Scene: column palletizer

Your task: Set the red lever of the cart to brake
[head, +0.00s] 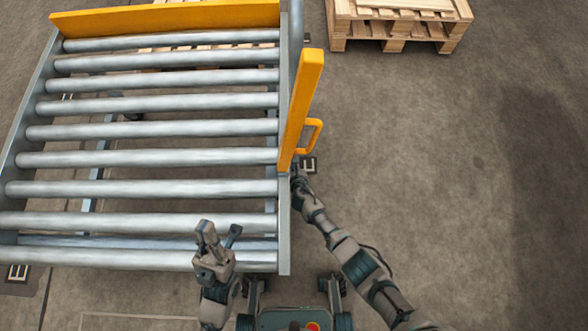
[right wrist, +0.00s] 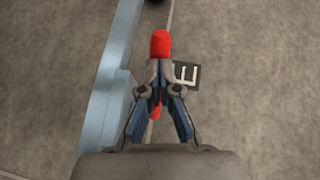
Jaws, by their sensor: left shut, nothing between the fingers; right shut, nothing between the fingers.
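The roller cart (head: 284,235) fills the left of the head view. Its red lever (right wrist: 161,43) shows in the right wrist view, with its rounded red end just beyond my right fingertips. A bit of red also shows lower down between the finger links. My right gripper (right wrist: 156,72) is shut and overlaps the lever's middle; I cannot tell whether it touches it. In the head view my right gripper (head: 297,172) is beside the cart's right side rail, and the lever is hidden there. My left gripper (head: 207,230) is shut and empty above the cart's near rollers.
A yellow guard (head: 302,105) with a handle (head: 315,132) stands at the cart's right edge. Another yellow guard (head: 165,19) is at the far end. A wooden pallet (head: 400,30) lies at the back. A floor marker (right wrist: 187,74) is near the lever. The right floor is clear.

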